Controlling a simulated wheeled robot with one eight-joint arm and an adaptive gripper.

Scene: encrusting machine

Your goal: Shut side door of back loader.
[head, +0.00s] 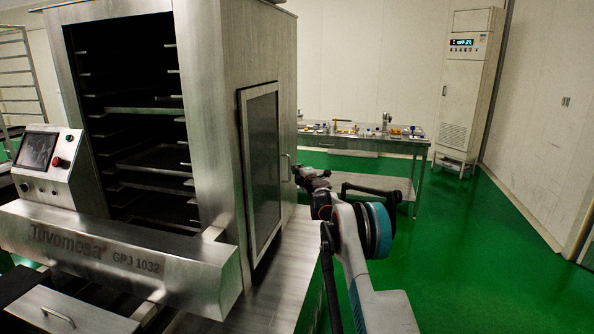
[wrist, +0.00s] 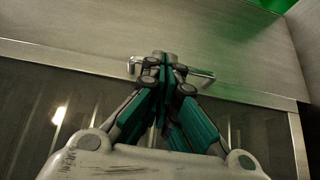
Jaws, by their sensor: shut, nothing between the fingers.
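The back loader (head: 215,60) is a tall steel cabinet on the left in the head view. Its side door (head: 263,165) is a metal-framed dark glass panel on the right side. The door lies near the cabinet wall; I cannot tell whether a small gap remains. Its handle (head: 287,168) is on the door's right edge. My gripper (head: 297,170) is at the handle, seen end-on past my arm. In the wrist view my gripper (wrist: 164,62) is shut and empty, its fingertips over the middle of the handle (wrist: 203,77). Contact is unclear. The door frame (wrist: 70,58) runs across behind.
A control panel (head: 40,155) and a front bar (head: 120,255) stand at the loader's left front. A steel table (head: 365,143) with small items stands behind my arm. A tall white cabinet (head: 467,90) is at the back right. The green floor (head: 480,260) on the right is clear.

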